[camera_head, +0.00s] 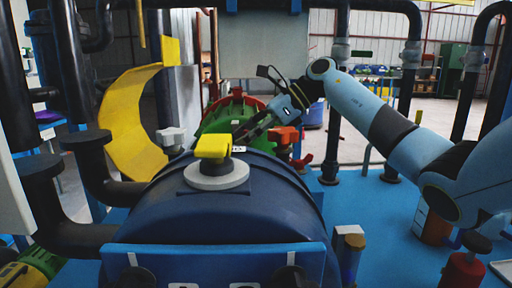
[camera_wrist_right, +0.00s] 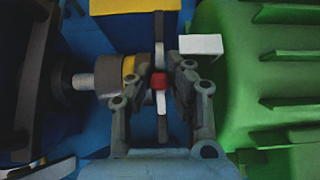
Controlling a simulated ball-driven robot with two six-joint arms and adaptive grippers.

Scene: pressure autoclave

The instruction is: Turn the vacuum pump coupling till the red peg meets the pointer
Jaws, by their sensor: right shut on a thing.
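The vacuum pump coupling (camera_wrist_right: 162,128) shows in the right wrist view as a thin grey part seen edge-on, between a grey shaft with a yellow ring (camera_wrist_right: 129,67) and a green ribbed housing. The red peg (camera_wrist_right: 158,80) sits between the fingertips of my right gripper (camera_wrist_right: 160,84), which is shut on it. A small white block (camera_wrist_right: 200,44) lies just above and right of the peg; I cannot tell if it is the pointer. In the head view my right gripper (camera_head: 250,132) reaches down behind the blue tank, and the coupling is hidden there. My left gripper is not in view.
The green housing (camera_wrist_right: 262,75) stands close on the right of the fingers. In the head view, the blue tank (camera_head: 220,215) with a yellow-topped knob (camera_head: 212,147) fills the front. An orange-red fitting (camera_head: 284,135) is beside my right gripper. A yellow curved guard (camera_head: 130,120) stands left.

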